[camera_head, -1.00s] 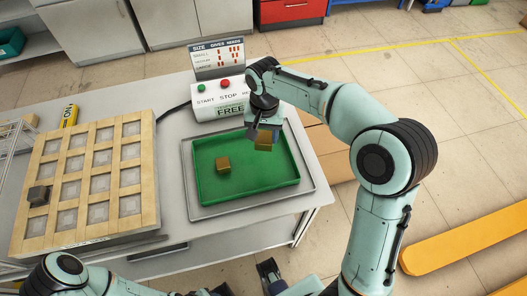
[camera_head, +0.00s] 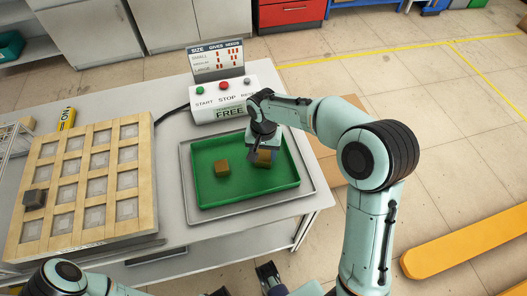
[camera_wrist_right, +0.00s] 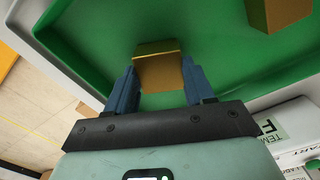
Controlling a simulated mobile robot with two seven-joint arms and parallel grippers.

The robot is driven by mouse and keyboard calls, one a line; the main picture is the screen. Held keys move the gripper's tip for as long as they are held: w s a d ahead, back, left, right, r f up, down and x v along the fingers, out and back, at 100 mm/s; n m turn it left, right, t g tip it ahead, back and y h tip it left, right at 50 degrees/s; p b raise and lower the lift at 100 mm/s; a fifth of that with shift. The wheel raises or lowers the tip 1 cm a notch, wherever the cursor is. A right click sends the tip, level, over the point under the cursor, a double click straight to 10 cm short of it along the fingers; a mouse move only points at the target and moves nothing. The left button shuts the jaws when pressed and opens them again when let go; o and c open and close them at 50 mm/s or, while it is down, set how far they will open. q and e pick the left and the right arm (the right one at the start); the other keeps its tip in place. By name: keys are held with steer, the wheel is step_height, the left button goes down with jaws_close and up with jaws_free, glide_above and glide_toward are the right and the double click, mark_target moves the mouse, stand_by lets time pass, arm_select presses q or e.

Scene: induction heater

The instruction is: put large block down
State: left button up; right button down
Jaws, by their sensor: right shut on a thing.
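My right gripper (camera_head: 262,150) is shut on a brass-coloured block (camera_head: 264,159) over the right part of the green tray (camera_head: 240,196). In the right wrist view the block (camera_wrist_right: 157,72) sits between the two blue fingers of the right gripper (camera_wrist_right: 157,86), with the green tray floor behind it. I cannot tell whether it touches the floor. A second brass-coloured block (camera_head: 222,168) lies in the left part of the tray, apart from the held one; it also shows in the right wrist view (camera_wrist_right: 278,12). My left gripper (camera_head: 246,282) is only partly visible at the bottom edge.
The green tray sits in a grey tray (camera_head: 188,190) on the table. A wooden grid (camera_head: 80,214) with a dark block (camera_head: 35,198) stands at left. A control box (camera_head: 222,103) with buttons and a sign (camera_head: 216,60) stand behind the tray. Green floor between the blocks is clear.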

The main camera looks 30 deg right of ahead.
mark_target(263, 156)
steer(key=shift+f, duration=0.1)
steer(key=shift+c, duration=2.1)
jaws_free()
step_height(263, 156, up, 12)
steer(key=p, duration=0.2)
